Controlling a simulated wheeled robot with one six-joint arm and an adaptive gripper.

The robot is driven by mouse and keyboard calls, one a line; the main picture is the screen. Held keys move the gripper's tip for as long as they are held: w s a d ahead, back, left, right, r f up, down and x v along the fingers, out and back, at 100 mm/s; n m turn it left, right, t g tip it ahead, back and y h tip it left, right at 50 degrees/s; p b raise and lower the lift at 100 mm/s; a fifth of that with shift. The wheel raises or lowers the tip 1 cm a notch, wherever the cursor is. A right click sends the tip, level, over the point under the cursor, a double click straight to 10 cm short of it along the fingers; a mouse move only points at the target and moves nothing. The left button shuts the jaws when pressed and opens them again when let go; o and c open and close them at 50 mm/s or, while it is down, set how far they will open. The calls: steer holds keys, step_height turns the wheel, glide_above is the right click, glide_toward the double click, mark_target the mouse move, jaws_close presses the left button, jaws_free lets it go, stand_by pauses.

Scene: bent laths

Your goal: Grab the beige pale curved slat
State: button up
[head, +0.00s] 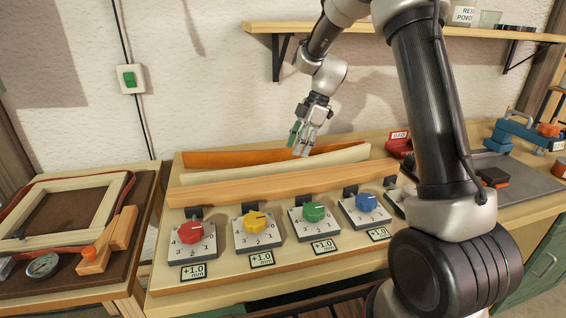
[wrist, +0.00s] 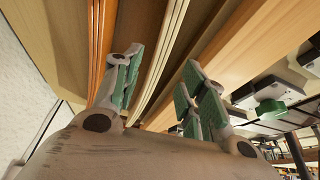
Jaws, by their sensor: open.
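The beige pale curved slat (head: 240,173) lies lengthwise on the wooden bench, between an orange-brown slat (head: 225,158) behind it and a thick wooden bar (head: 250,187) in front. My gripper (head: 302,148) hangs over the slats, right of their middle, fingers pointing down. In the wrist view my gripper (wrist: 164,62) is open, with green pads. The pale slat (wrist: 167,50) runs between the two fingers with a gap on each side. The left finger is beside the orange slat (wrist: 98,50); the right finger is toward the wooden bar (wrist: 245,45). Exact fingertip height is unclear.
Several dial boxes with coloured knobs, such as the yellow one (head: 255,221), stand along the bench front. A shelf (head: 400,33) is on the wall above. A framed board (head: 65,210) is at left, and a blue clamp tool (head: 520,130) at right.

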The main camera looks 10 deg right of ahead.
mark_target(290, 162)
steer(key=shift+w+a+f, duration=0.15)
steer(key=shift+w+f, duration=0.05)
steer(key=shift+f, duration=0.15)
steer(key=x, duration=0.7)
steer(key=shift+s+a, duration=0.2)
steer(key=shift+a, duration=0.1)
steer(key=shift+c, duration=0.4)
jaws_close()
